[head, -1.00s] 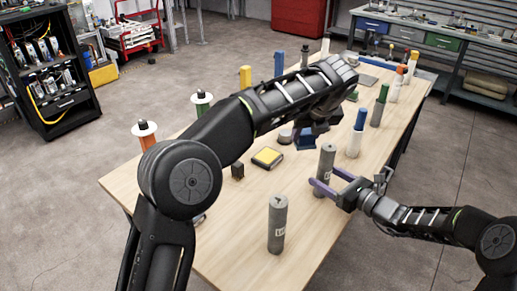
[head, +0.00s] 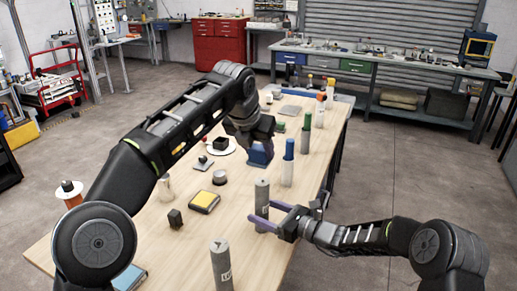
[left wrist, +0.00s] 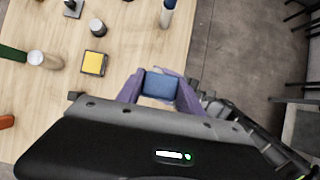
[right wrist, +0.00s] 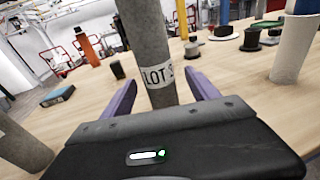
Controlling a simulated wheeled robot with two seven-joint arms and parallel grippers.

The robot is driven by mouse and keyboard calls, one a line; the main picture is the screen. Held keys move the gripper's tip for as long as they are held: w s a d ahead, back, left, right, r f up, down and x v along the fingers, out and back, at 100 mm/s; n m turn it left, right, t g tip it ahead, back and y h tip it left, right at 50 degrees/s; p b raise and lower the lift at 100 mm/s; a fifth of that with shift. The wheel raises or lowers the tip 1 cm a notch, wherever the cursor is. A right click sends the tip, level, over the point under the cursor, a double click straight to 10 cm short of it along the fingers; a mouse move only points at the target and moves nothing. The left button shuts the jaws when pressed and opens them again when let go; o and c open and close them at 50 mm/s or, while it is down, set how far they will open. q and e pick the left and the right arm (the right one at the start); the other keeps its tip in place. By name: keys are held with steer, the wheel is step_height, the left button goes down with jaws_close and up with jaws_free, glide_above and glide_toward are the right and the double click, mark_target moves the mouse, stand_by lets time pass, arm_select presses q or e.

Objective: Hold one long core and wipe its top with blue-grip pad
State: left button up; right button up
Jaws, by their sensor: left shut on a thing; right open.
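A tall grey long core (head: 262,192) stands upright on the wooden table; in the right wrist view this core (right wrist: 150,45) bears a "LOT" label. My right gripper (head: 266,213) is open, with its purple fingers on either side of that core; contact cannot be made out. A second grey core (head: 221,266) stands at the near edge and shows at the left of the right wrist view (right wrist: 22,146). My left gripper (left wrist: 159,78) is shut on the blue-grip pad (left wrist: 158,86). In the head view the blue pad (head: 260,153) is beyond the core, its underside hidden.
A yellow-topped pad (head: 204,201) and a small dark block (head: 175,218) lie left of the core. White-and-blue cylinders (head: 288,165) and other coloured ones line the table's right side beyond. Bare wood (head: 190,245) lies between the yellow pad and the near core.

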mark_target(258, 161)
arm_select(q)
steer(key=shift+f, duration=3.7)
steer(key=shift+w+d+f, duration=0.1)
steer(key=shift+w+f, duration=0.1)
steer(key=shift+f, duration=0.05)
steer(key=shift+c, duration=0.5)
steer(key=shift+w+d+r, duration=0.1)
steer(key=shift+w+d, duration=0.15)
steer(key=shift+w, duration=0.55)
steer(key=shift+w+d+r, duration=0.1)
steer(key=shift+w+d, duration=0.2)
steer(key=shift+w, duration=0.55)
steer(key=shift+w+d+r, duration=0.1)
steer(key=shift+w+d, duration=0.15)
steer(key=shift+w, duration=0.55)
steer(key=shift+s+a+f, duration=0.1)
steer(key=shift+s+a, duration=0.15)
steer(key=shift+s, duration=0.4)
steer(key=shift+s+a+f, duration=0.15)
steer(key=shift+s+a, duration=0.05)
steer(key=shift+s, duration=0.45)
steer(key=shift+s+a+f, duration=0.1)
steer(key=shift+s+a, duration=0.15)
steer(key=shift+s, duration=0.4)
steer(key=shift+s+a, duration=0.15)
steer(key=shift+s, duration=0.2)
steer(key=shift+s+r, duration=0.2)
steer(key=shift+r, duration=0.55)
steer(key=shift+s+r, duration=0.15)
steer(key=shift+r, duration=3.15)
